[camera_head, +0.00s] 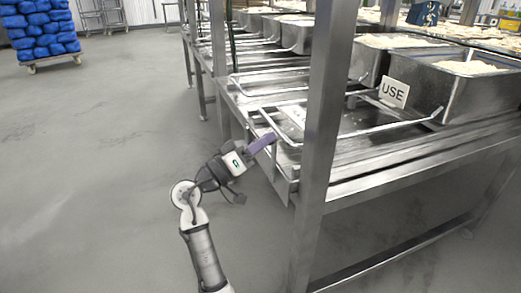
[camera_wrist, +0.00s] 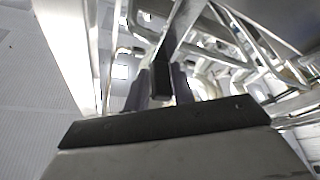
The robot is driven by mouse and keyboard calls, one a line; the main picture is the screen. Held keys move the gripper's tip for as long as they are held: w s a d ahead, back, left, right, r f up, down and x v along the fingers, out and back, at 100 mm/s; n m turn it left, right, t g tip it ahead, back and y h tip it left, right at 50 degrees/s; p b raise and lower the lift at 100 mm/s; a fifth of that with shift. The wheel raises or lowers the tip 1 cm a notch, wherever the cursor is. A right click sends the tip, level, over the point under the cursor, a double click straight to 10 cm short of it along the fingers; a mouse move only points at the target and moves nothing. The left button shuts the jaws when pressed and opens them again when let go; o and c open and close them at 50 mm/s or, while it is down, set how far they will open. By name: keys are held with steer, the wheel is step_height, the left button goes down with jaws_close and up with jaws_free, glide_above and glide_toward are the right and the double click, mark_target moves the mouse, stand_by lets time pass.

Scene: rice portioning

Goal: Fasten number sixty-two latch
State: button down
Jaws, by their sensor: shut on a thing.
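My gripper (camera_head: 272,136) has purple fingers and is at the left end of the metal table. It is shut on a thin metal latch bar (camera_head: 284,136), whose bent rod runs along the table top to the right. In the wrist view, the dark fingers of my gripper (camera_wrist: 160,85) close around a metal bar (camera_wrist: 183,28) that runs up and away from them. The exact contact is partly hidden by the fingers. No number sixty-two is readable on the latch in either view.
A table post (camera_head: 325,120) stands just right of my gripper. A second bent rod (camera_head: 262,75) lies farther back. Blue sacks (camera_head: 40,30) stand far left.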

steer(key=shift+s+f, duration=0.1)
steer(key=shift+f, duration=0.15)
steer(key=c, duration=1.4)
jaws_free()
steer(key=shift+o, duration=0.2)
steer(key=shift+r, duration=0.1)
steer(key=shift+s, duration=0.1)
